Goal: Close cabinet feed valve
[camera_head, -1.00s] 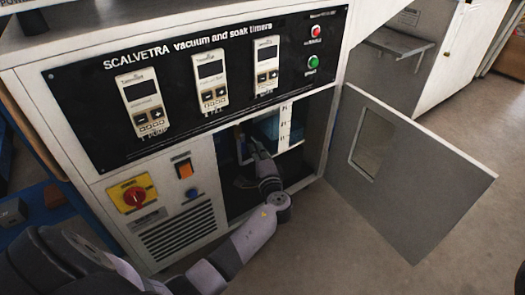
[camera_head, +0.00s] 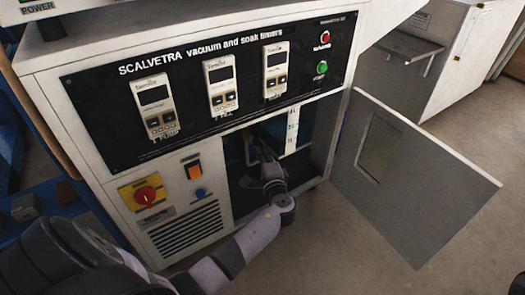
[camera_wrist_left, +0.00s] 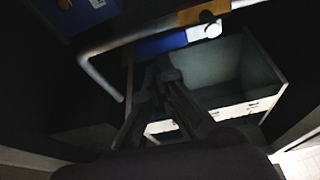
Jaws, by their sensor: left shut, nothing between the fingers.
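My left arm reaches through the open doorway of the cabinet (camera_head: 70,62). My left gripper (camera_head: 262,150) is inside the dark compartment, shut and empty. In the left wrist view the gripper (camera_wrist_left: 163,70) points at a blue lever-like part (camera_wrist_left: 163,44) with a pale end, which may be the feed valve's handle. A yellow part (camera_wrist_left: 203,12) and a bent grey pipe (camera_wrist_left: 100,75) are close by. The fingertips look just below the blue part; I cannot tell whether they touch. The valve cannot be made out in the head view.
The grey cabinet door (camera_head: 430,190) stands swung open to the right. A pale open bin (camera_wrist_left: 240,75) sits inside the compartment. The front carries timers, a red rotary switch (camera_head: 146,195) and an orange rocker switch (camera_head: 194,170).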

